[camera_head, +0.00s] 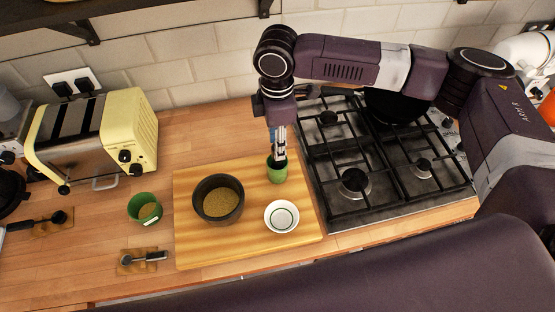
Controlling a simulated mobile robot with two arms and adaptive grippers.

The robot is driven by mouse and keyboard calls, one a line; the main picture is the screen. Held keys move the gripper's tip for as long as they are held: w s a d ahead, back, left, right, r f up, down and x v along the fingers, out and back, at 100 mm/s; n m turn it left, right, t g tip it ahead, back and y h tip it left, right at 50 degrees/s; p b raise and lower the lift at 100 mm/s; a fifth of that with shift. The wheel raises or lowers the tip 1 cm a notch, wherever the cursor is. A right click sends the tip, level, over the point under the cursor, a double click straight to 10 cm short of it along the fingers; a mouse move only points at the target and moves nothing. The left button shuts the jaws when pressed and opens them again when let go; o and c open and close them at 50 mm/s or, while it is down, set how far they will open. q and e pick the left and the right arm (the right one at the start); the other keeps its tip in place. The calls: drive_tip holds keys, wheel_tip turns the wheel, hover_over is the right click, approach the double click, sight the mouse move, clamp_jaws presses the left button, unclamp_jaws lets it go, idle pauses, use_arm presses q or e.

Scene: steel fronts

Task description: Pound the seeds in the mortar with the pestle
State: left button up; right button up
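A dark round mortar (224,213) stands on the wooden board (190,250) with tan seeds (219,202) inside it. My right gripper (280,157) points down at the green cup (277,174) on the board's back right. Its fingertips are at or just inside the cup's rim, and the cup hides what is between them. I cannot make out a pestle for sure; a short dark-handled tool (143,257) lies on a small wooden rest left of the board. My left gripper is not in view.
A white bowl (281,229) with a green ring sits on the board. A green bowl (137,213) stands left of it, and a yellow toaster (92,137) behind that. A gas hob (411,209) with a dark pan (392,108) is on the right.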

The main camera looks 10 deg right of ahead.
clamp_jaws()
drive_tip(key=shift+r, duration=0.1)
drive_tip(key=shift+r, duration=0.25)
drive_tip(key=shift+r+p, duration=0.3)
drive_tip(key=shift+p, duration=0.15)
drive_tip(key=shift+r, duration=0.1)
drive_tip(key=shift+w+r, duration=0.1)
drive_tip(key=shift+r, duration=0.2)
wheel_tip(320, 180, up, 9)
drive_tip(key=shift+f, duration=0.3)
